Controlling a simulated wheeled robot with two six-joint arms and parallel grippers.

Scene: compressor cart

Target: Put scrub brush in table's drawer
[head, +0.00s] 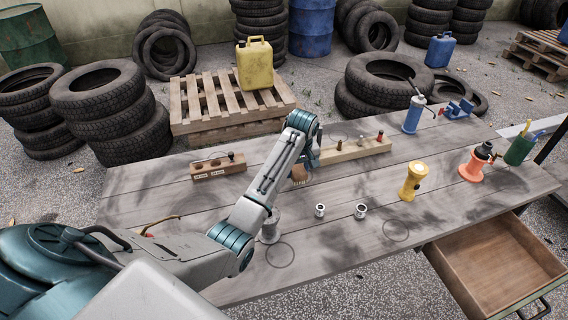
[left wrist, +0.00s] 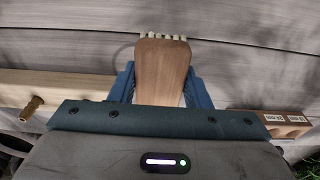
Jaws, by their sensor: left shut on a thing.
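The scrub brush (left wrist: 162,70) has a wooden back and pale bristles, and is held between the blue fingers of my left gripper (left wrist: 160,88) in the left wrist view. In the head view the brush (head: 299,174) shows partly, below my left gripper (head: 308,162), over the middle of the table. I cannot tell whether it touches the tabletop. The table (head: 330,235) is grey wood planks. Its drawer (head: 500,270) is pulled open at the lower right, and the part of its inside in view is empty. My right gripper is not in view.
A wooden block with pegs (head: 350,150) lies behind the gripper. A blue cylinder (head: 413,116) stands at the back right.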

